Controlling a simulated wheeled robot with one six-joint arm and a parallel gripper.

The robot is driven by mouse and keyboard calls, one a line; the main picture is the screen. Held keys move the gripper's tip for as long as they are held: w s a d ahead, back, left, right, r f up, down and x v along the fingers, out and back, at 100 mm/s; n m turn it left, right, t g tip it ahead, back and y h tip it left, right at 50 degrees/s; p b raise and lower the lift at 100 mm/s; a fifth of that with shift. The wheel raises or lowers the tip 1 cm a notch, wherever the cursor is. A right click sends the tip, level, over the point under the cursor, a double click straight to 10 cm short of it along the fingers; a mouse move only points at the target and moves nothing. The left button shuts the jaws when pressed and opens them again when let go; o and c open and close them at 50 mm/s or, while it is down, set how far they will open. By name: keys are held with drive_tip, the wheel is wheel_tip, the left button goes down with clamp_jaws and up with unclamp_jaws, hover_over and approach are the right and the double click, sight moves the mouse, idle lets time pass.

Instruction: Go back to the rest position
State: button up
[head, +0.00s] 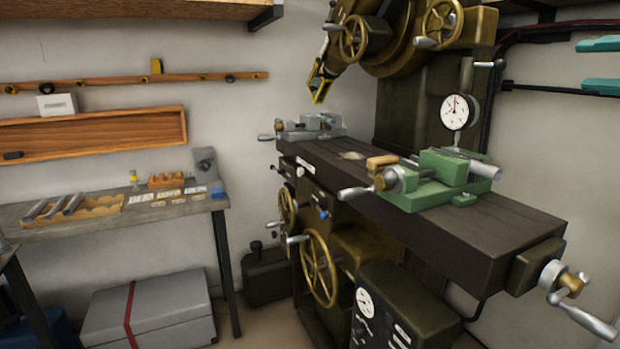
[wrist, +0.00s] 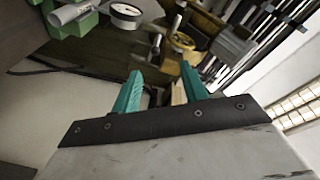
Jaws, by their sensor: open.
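My gripper (head: 581,65) shows at the right edge of the head view as two teal fingers, one above the other, with a clear gap between them. The rest of it is cut off by the picture edge. In the wrist view the two teal fingers (wrist: 160,68) stand apart, and nothing is seen gripped between them. The gripper is in front of the pale wall, to the right of the milling machine (head: 420,110) and apart from it.
A green vise (head: 440,182) with a crank stands on the machine's dark table (head: 500,222), below and left of my gripper. A dial gauge (head: 457,111) hangs above it. A grey workbench (head: 160,212) stands at the left.

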drive_tip(key=s+a+f+g, duration=0.2)
drive_tip(key=a+f+g, duration=0.1)
drive_tip(key=f, duration=0.4)
drive_tip(key=s+a+f+n+g, duration=0.1)
drive_tip(key=s+a+f+g, duration=0.1)
drive_tip(key=f+g, duration=0.3)
drive_tip(key=s+a+f+g, duration=0.2)
drive_tip(key=a+f, duration=0.1)
drive_tip(key=f, duration=0.5)
drive_tip(key=s+a+f+n+g+h, duration=0.2)
drive_tip(key=s+a+f+n+g, duration=0.1)
drive_tip(key=s+f+n, duration=0.1)
drive_tip(key=s+a+f+n+g+h, duration=0.2)
drive_tip(key=s+a+f+n+g, duration=0.1)
drive_tip(key=s+f, duration=0.4)
drive_tip(key=shift+f+n, duration=0.35)
drive_tip(key=shift+n, duration=0.15)
